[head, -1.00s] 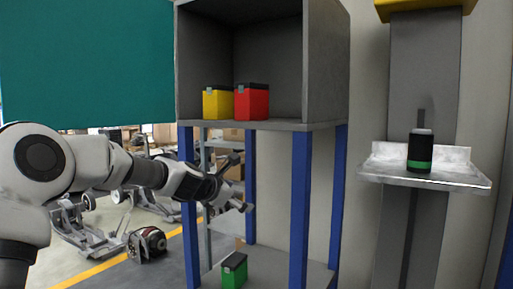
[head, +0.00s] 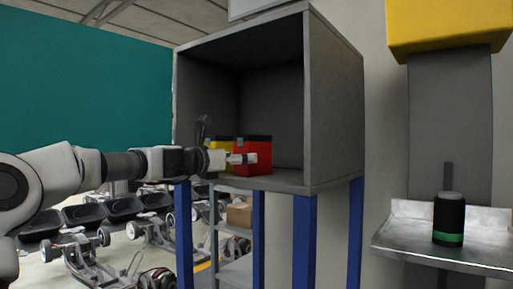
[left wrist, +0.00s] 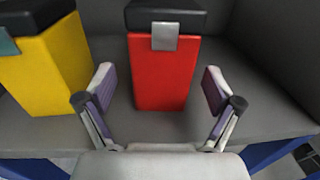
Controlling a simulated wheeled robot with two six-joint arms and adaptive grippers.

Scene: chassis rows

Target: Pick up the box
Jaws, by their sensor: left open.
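A red box (head: 254,156) with a black lid stands on the floor of the grey open cabinet (head: 336,110). In the left wrist view the red box (left wrist: 163,75) is upright, with a grey latch on its front. A yellow box (head: 221,153) stands to its left and also shows in the left wrist view (left wrist: 50,68). My left gripper (head: 228,150) is at the cabinet's opening, in front of the boxes. In the left wrist view its fingers (left wrist: 156,100) are spread, on either side of the red box's lower part, with nothing held. My right gripper is not in view.
A metal shelf (head: 404,236) at the right holds a black can with a green band (head: 449,218). Blue posts (head: 304,240) stand under the cabinet. The cabinet floor to the right of the red box is clear.

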